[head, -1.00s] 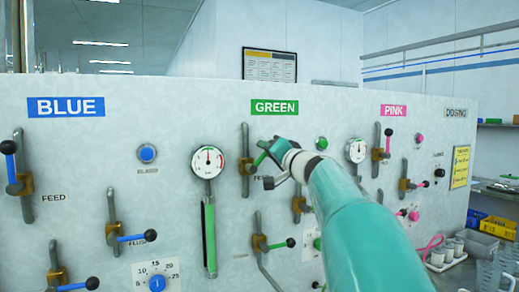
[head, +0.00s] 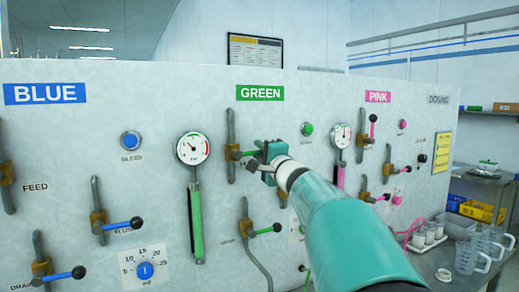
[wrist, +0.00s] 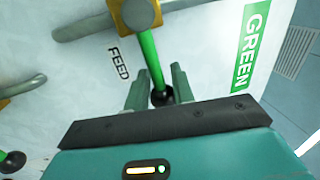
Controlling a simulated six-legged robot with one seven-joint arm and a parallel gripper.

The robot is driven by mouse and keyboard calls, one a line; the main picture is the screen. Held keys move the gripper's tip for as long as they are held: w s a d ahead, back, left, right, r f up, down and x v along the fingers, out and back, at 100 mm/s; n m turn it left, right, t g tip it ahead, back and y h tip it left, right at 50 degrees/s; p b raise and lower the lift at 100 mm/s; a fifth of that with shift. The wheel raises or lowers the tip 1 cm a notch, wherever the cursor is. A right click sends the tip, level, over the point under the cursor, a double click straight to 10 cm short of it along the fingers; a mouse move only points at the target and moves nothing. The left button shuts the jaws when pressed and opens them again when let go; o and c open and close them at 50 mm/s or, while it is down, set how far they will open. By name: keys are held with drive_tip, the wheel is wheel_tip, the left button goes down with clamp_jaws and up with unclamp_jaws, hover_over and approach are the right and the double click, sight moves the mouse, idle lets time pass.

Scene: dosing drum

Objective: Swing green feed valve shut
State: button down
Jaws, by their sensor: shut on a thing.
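The green feed valve has a brass body (head: 232,152) on a grey vertical pipe, under the GREEN sign (head: 260,93). Its green lever (head: 247,154) points right, about square across the pipe. In the wrist view the lever (wrist: 151,58) runs down from the brass body (wrist: 133,14) to a black knob (wrist: 162,95). My gripper (head: 267,157) is at the lever's free end. In the wrist view my gripper (wrist: 160,88) has one finger on each side of the knob end and is shut on the lever. In the head view the knob is hidden by my gripper.
A dial gauge (head: 193,148) stands left of the valve and a green button (head: 307,129) right of it. A lower green-side lever (head: 264,231) sits below. Blue-side levers (head: 124,226) are at left, pink-side levers (head: 373,127) at right. A bench with beakers (head: 485,248) stands at far right.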

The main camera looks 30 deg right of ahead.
drive_tip(key=shift+s+d+f+m, duration=0.1)
drive_tip(key=shift+d+f+m, duration=0.25)
drive_tip(key=shift+d, duration=0.2)
drive_tip(key=c, duration=1.5)
unclamp_jaws()
drive_tip(key=shift+c, duration=0.2)
drive_tip(key=o, duration=0.4)
drive_tip(key=shift+s+d, duration=0.1)
drive_tip(key=shift+c, duration=0.2)
drive_tip(key=shift+a+r, duration=0.1)
drive_tip(key=shift+a, duration=0.3)
drive_tip(key=shift+d, duration=0.1)
drive_tip(key=shift+s, duration=0.2)
drive_tip(key=s+f, duration=0.2)
drive_tip(key=s, duration=1)
drive_tip(key=shift+s+a+f, duration=0.2)
drive_tip(key=shift+s+f, duration=0.15)
drive_tip(key=shift+s, duration=0.05)
